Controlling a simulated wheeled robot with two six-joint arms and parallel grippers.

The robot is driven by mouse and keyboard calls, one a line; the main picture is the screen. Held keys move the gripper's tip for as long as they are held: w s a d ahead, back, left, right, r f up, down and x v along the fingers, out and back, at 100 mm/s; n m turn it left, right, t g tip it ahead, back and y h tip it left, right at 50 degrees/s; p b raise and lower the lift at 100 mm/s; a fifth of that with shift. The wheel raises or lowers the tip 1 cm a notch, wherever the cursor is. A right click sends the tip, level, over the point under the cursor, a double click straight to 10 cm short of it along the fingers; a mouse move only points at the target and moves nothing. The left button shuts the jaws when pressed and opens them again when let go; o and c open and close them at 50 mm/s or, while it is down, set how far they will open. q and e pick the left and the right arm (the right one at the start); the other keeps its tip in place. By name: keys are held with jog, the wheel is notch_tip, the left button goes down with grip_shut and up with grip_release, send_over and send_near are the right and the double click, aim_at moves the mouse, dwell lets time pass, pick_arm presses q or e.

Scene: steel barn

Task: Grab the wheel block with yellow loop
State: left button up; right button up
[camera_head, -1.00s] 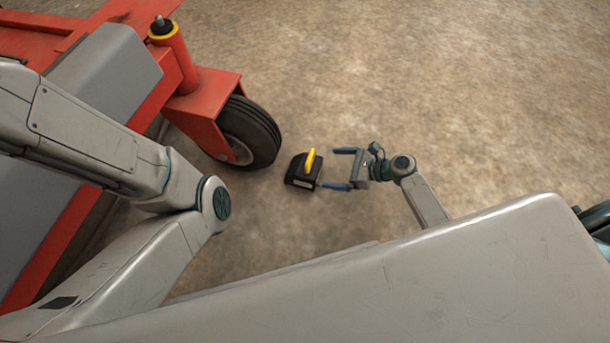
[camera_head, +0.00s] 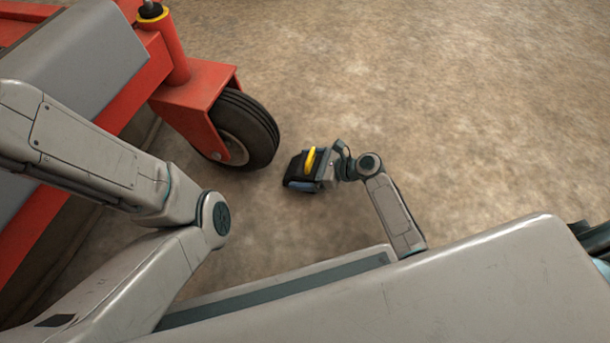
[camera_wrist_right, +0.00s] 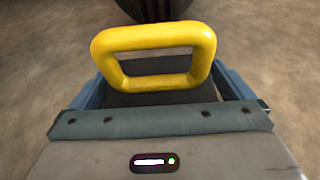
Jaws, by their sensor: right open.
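The wheel block (camera_head: 297,167) is a black wedge with a yellow loop (camera_head: 310,158) on top. It sits on the floor a little right of the red machine's wheel. My right gripper (camera_head: 303,172) is open and its blue fingers lie around the block, one along its near side. In the right wrist view the yellow loop (camera_wrist_right: 153,55) rises in front of the gripper, with the dark block (camera_wrist_right: 165,97) below it between the fingers. Contact of the fingers with the block cannot be told. My left gripper is not in view.
The black tyre (camera_head: 248,130) of the red machine (camera_head: 190,95) stands close to the left of the block, and its lower edge shows in the right wrist view (camera_wrist_right: 153,8). The brown floor (camera_head: 450,90) is clear to the right and beyond.

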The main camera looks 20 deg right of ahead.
jog(key=shift+c, duration=0.4)
jog(key=c, duration=1.1)
jog(key=shift+c, duration=0.3)
jog(key=shift+r, duration=0.2)
